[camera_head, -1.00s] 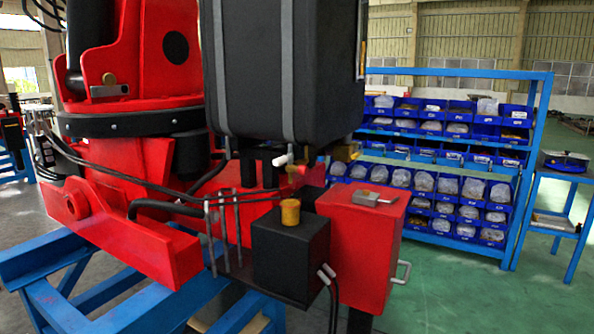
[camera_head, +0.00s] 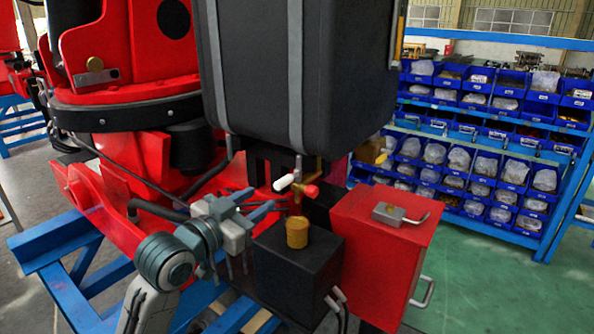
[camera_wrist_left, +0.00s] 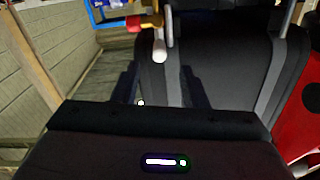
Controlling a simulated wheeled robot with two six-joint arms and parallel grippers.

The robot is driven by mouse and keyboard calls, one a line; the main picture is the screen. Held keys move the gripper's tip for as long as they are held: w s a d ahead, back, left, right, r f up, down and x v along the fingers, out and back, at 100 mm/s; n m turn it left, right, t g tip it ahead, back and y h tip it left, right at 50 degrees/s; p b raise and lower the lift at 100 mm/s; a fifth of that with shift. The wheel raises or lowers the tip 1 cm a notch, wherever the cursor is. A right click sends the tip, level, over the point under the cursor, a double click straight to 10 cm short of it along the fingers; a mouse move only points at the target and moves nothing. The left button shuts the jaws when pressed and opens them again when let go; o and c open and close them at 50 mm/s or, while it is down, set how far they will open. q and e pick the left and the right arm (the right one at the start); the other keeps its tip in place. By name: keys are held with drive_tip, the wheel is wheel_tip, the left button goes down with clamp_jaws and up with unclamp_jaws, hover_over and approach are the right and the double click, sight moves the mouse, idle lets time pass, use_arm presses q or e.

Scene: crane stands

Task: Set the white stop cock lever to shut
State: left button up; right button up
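The white stop cock lever (camera_head: 286,182) sticks out to the left from a brass valve (camera_head: 296,196) under the black tank. A red lever (camera_head: 309,192) sticks out on the valve's other side. My left gripper (camera_head: 262,199) is left of the white lever and apart from it, its fingers pointing right toward the valve. In the left wrist view, its dark fingers (camera_wrist_left: 159,72) are spread with nothing between them. The white lever (camera_wrist_left: 160,50) shows there just beyond the tips, roughly between them, with the red lever (camera_wrist_left: 134,25) above left. My right gripper is not in view.
The black tank (camera_head: 305,75) hangs right above the valve. A black box with a yellow cap (camera_head: 297,232) stands close below it, and a red box (camera_head: 380,250) is to the right. Black hoses pass behind my left arm. Blue shelving (camera_head: 470,130) stands behind.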

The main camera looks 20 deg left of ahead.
sight(285, 179)
use_arm(q)
drive_tip(key=x, duration=0.1)
drive_tip(key=p+x, duration=0.2)
drive_tip(key=shift+w+d+r, duration=0.25)
drive_tip(key=shift+w+r, duration=0.1)
drive_tip(key=p+x, duration=0.2)
drive_tip(key=x, duration=0.2)
drive_tip(key=shift+w+f, duration=0.2)
drive_tip(key=shift+w, duration=0.15)
drive_tip(key=shift+w+d, duration=0.25)
drive_tip(key=shift+w, duration=0.3)
drive_tip(key=shift+w+f, duration=0.1)
drive_tip(key=shift+f, duration=0.05)
drive_tip(key=shift+c, duration=0.2)
clamp_jaws()
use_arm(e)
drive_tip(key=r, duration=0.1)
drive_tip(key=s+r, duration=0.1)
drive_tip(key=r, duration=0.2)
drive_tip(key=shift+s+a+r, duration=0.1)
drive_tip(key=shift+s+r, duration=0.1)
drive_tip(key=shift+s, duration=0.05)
